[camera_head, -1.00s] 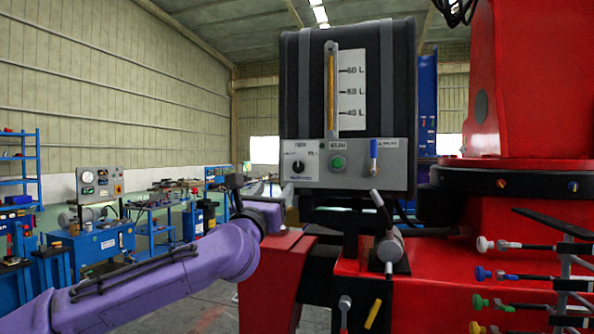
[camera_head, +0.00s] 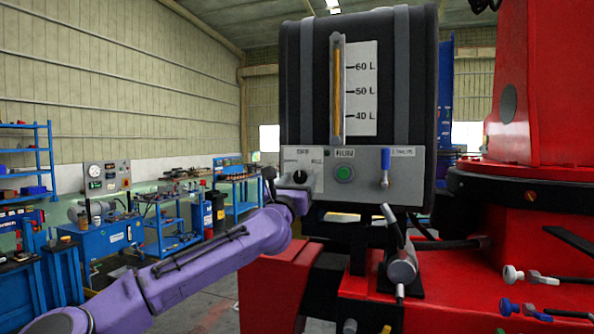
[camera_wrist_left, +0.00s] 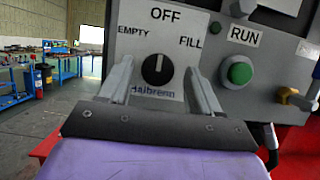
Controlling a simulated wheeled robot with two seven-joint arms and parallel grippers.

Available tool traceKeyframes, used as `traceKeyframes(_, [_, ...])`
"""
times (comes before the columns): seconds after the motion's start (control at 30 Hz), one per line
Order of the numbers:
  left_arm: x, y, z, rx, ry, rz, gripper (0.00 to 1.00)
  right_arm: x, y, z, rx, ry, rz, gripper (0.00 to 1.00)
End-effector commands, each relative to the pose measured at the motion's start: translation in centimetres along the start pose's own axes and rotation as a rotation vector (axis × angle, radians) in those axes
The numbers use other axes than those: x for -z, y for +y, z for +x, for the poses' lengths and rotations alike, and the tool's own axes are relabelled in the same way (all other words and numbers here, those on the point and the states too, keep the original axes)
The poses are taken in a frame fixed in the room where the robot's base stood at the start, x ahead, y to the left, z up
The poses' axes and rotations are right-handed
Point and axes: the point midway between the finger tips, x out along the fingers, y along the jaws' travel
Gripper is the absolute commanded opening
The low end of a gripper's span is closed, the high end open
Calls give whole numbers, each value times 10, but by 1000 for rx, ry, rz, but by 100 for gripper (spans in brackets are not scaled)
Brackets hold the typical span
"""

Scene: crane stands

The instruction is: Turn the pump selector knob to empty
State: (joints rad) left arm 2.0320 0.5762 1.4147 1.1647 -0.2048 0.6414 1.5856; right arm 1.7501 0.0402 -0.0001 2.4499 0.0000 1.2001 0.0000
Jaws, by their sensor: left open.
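The pump selector knob (camera_wrist_left: 158,69) is a round black knob with a white pointer line on a pale panel. Its pointer is up at OFF, with EMPTY to the left and FILL to the right. My left gripper (camera_wrist_left: 160,80) is open, its two grey fingers on either side of the knob and apart from it. In the head view, my left gripper (camera_head: 292,186) is at the panel's left end, and the knob (camera_head: 300,176) shows just beside it. My right gripper is not in view.
The control panel (camera_head: 365,180) under the black tank (camera_head: 395,75) also carries a green RUN button (camera_head: 344,173) and a blue-handled valve (camera_head: 385,165). A grey lever (camera_head: 393,225) stands below it. The red crane body (camera_head: 455,275) fills the right side.

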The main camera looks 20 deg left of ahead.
Motion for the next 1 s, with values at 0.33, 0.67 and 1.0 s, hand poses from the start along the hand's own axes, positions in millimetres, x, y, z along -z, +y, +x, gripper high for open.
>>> traceKeyframes(0.33, [1,1,6,0,0,2,60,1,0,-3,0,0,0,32])
traceKeyframes(0.67, [1,5,5,-5,0,-1,10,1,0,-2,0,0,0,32])
traceKeyframes(1.0, [4,0,3,-52,-2,-119,10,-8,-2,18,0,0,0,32])
